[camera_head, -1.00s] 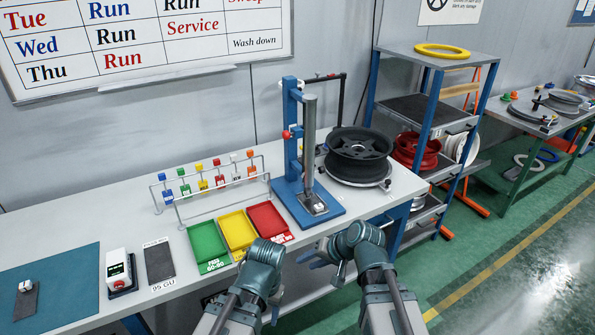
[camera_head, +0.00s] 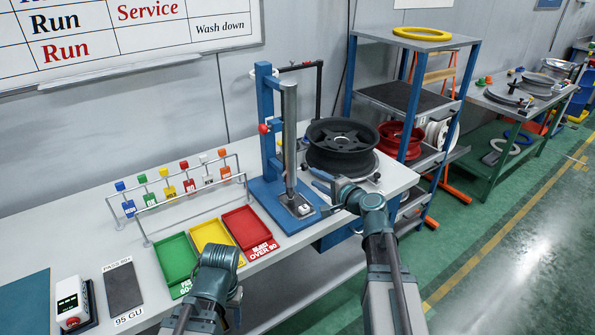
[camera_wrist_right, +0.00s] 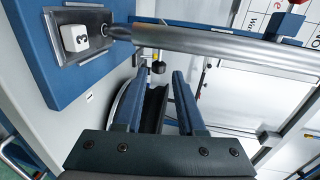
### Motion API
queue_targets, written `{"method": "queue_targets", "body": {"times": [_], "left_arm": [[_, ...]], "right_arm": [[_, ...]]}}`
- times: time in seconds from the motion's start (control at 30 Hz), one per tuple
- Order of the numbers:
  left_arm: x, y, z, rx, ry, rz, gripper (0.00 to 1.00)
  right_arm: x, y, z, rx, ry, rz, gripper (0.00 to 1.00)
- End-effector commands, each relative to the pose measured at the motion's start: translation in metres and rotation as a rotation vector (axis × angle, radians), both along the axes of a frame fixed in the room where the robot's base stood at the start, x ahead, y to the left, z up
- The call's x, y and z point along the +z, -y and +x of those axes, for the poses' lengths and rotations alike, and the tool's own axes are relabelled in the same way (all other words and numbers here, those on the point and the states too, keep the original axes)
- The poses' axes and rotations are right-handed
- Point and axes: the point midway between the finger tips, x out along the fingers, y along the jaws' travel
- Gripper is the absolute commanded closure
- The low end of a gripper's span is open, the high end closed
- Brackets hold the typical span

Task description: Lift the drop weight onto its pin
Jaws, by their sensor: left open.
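The drop tester has a blue post (camera_head: 267,125) with a red knob (camera_head: 263,128) on its side. A long grey metal cylinder (camera_head: 289,135), which looks like the drop weight, stands upright in front of the post. Its narrow lower end is beside a white block marked 3 (camera_head: 304,209) on the metal plate; the wrist view shows the cylinder (camera_wrist_right: 230,47) and block (camera_wrist_right: 75,38) closer. My right gripper (camera_head: 318,184) is open and empty, to the right of the cylinder and apart from it; its spread fingers (camera_wrist_right: 158,100) show in the wrist view. My left gripper (camera_head: 238,297) is at the table's front edge, fingers mostly hidden.
Green (camera_head: 175,258), yellow (camera_head: 212,236) and red (camera_head: 252,231) trays lie left of the tester base. A rack of coloured tags (camera_head: 180,190) stands behind them. A dark wheel (camera_head: 342,145) stands close on the right. A blue shelf (camera_head: 408,95) is beyond it.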

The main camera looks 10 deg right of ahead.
Motion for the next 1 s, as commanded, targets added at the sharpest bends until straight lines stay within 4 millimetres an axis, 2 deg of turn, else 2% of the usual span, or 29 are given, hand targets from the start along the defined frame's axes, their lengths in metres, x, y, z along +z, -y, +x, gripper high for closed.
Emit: {"method": "queue_targets", "body": {"times": [0.03, 0.1, 0.3, 0.43, 0.63, 1.0], "left_arm": [[-0.005, 0.0, 0.0, 0.0, 0.0, 0.0, 0.41], [-0.008, 0.0, 0.0, 0.0, 0.0, 0.0, 0.41], [-0.015, 0.0, 0.0, 0.0, 0.0, 0.0, 0.41], [-0.018, 0.0, 0.0, 0.0, 0.0, 0.0, 0.41], [-0.02, 0.0, 0.0, 0.0, 0.0, 0.0, 0.41], [-0.02, 0.0, 0.0, 0.0, 0.0, 0.0, 0.41]], "right_arm": [[-0.005, -0.004, 0.015, 0.004, -0.001, -0.001, 0.61], [-0.008, -0.009, 0.029, 0.003, 0.0, -0.002, 0.61], [-0.015, -0.022, 0.063, 0.003, 0.0, -0.002, 0.61], [-0.018, -0.028, 0.079, 0.002, 0.0, -0.002, 0.61], [-0.02, -0.033, 0.092, 0.002, -0.001, -0.001, 0.61], [-0.02, -0.035, 0.094, 0.001, -0.001, -0.001, 0.63]]}}
